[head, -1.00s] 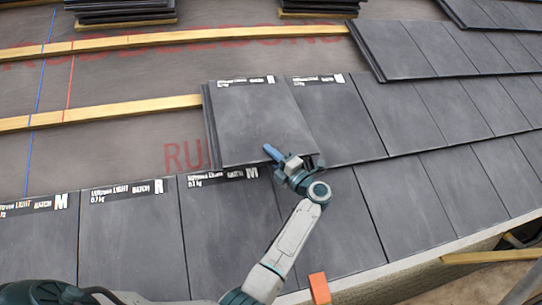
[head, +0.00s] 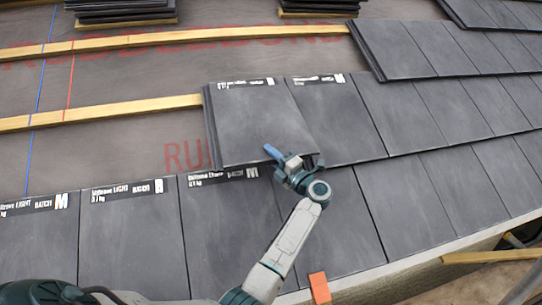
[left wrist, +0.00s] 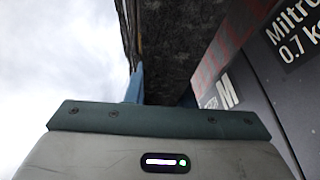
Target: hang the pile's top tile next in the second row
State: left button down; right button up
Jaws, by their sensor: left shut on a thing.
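My left gripper (head: 279,158) is shut on the lower edge of a dark grey tile (head: 250,118). In the left wrist view the held tile's dark underside (left wrist: 172,50) shows above the gripper, with a gap to the labelled tile below (left wrist: 265,85). Whether it rests fully on the batten cannot be told. My right gripper is out of view.
Piles of tiles stand at the top, one at left (head: 122,12) and one at centre (head: 318,6). A bare batten (head: 100,114) runs left of the held tile, with blue and red lines across the underlay. An orange block (head: 319,288) is near the eave.

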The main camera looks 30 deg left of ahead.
pick_arm(q)
jog(key=shift+r, duration=0.1)
dwell(0.4)
jog(key=c, duration=1.2)
grip_release()
jog(key=shift+o, duration=0.2)
jog(key=shift+d+f, duration=0.2)
jog(key=shift+f, duration=0.05)
jog(key=v, duration=0.7)
jog(key=shift+b, duration=0.45)
jog(key=shift+s+d+r, duration=0.1)
jog(key=shift+r, duration=0.1)
jog(key=r+p, duration=0.1)
jog(key=s+d+r+p, duration=0.1)
jog(key=d+r+p, duration=0.1)
jog(key=r+p, duration=0.1)
jog(key=shift+s+r, duration=0.15)
jog(key=shift+s, duration=0.2)
